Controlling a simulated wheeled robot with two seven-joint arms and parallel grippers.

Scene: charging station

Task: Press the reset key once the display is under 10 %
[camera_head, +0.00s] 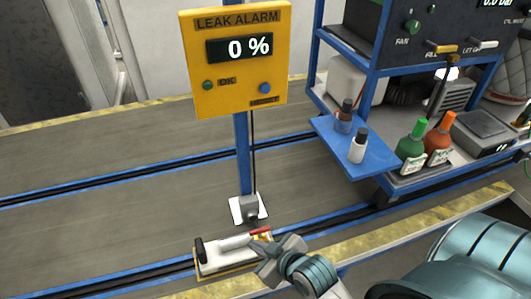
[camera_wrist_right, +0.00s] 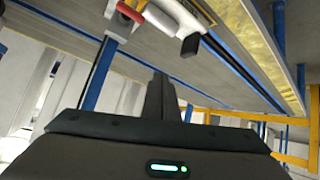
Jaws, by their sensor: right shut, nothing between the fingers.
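The yellow leak alarm box (camera_head: 235,65) stands on a blue post in the head view. Its dark display (camera_head: 240,49) reads 0 %. The blue round reset key (camera_head: 265,88) is at the lower right of the box, above a small dark label. A green lamp or button (camera_head: 208,86) marked OK is at its lower left. My right gripper (camera_head: 262,249) is well below the box, close to a white tool with red and black parts (camera_head: 225,254). In the right wrist view its fingers (camera_wrist_right: 159,80) are together with nothing between them. My left gripper is not in view.
A blue-framed cart (camera_head: 365,120) on the right carries a blue shelf (camera_head: 345,152) with small bottles, plus a green bottle (camera_head: 412,146) and an orange bottle (camera_head: 439,138). A yellow-edged strip (camera_head: 420,235) crosses the front. The space in front of the alarm box looks clear.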

